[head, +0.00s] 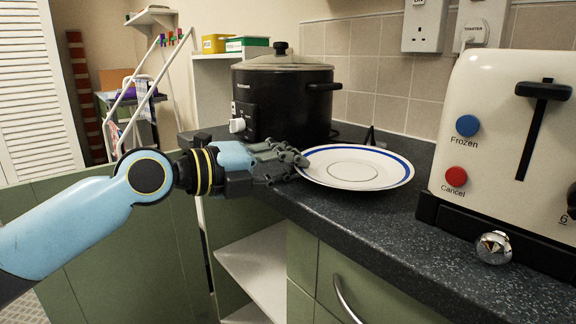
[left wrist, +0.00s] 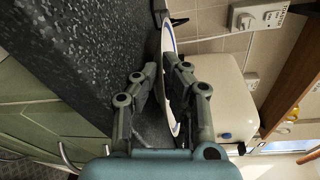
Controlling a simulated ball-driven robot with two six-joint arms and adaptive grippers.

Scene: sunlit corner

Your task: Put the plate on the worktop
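The white plate (head: 354,168) with a blue band lies level over the dark speckled worktop (head: 436,245), between the black pot and the toaster. I cannot tell whether its underside touches the worktop. My left gripper (head: 297,160) is at the plate's left rim. In the left wrist view the plate (left wrist: 167,42) shows nearly edge-on. The fingers (left wrist: 160,64) come close together there, one on each face of the rim, and look shut on it. The fingers partly hide the rim. My right gripper is not in view.
A black slow cooker (head: 284,105) stands behind the gripper. A cream toaster (head: 505,130) stands to the right, with a shiny round knob at its front. Green cupboards (head: 375,290) and an open shelf lie below. The front strip of worktop is bare.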

